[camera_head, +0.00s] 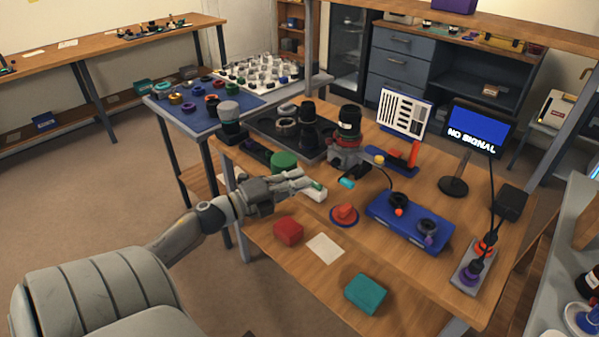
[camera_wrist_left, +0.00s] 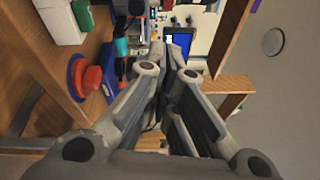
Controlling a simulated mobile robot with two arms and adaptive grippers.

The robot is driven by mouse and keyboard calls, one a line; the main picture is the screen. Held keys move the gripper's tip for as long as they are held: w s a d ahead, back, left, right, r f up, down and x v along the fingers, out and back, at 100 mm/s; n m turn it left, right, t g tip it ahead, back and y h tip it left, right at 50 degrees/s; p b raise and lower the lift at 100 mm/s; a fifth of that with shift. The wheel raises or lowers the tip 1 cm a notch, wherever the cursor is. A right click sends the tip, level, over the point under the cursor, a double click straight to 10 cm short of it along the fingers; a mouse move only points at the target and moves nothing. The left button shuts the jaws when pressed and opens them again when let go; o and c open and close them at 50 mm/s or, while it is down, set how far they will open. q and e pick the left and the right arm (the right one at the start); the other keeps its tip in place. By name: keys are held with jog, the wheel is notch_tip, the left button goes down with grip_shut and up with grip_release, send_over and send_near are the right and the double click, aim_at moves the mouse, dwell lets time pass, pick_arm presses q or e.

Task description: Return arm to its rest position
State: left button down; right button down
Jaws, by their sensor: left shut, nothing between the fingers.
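My left arm (camera_head: 215,217) comes in from the left in the head view. My left gripper (camera_head: 308,181) is shut and empty at the near left edge of the wooden workbench (camera_head: 400,272). It is beside a white-and-green box (camera_head: 316,191), and I cannot tell whether they touch. In the left wrist view the gripper fingers (camera_wrist_left: 166,75) come close together with nothing held between them. The white-and-green box (camera_wrist_left: 62,20) and a red button on a blue base (camera_wrist_left: 84,78) show to the left there. My right gripper is not in view.
A monitor (camera_head: 480,127) reading "NO SIGNAL" stands farther back. Open floor (camera_head: 90,205) lies left of the bench.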

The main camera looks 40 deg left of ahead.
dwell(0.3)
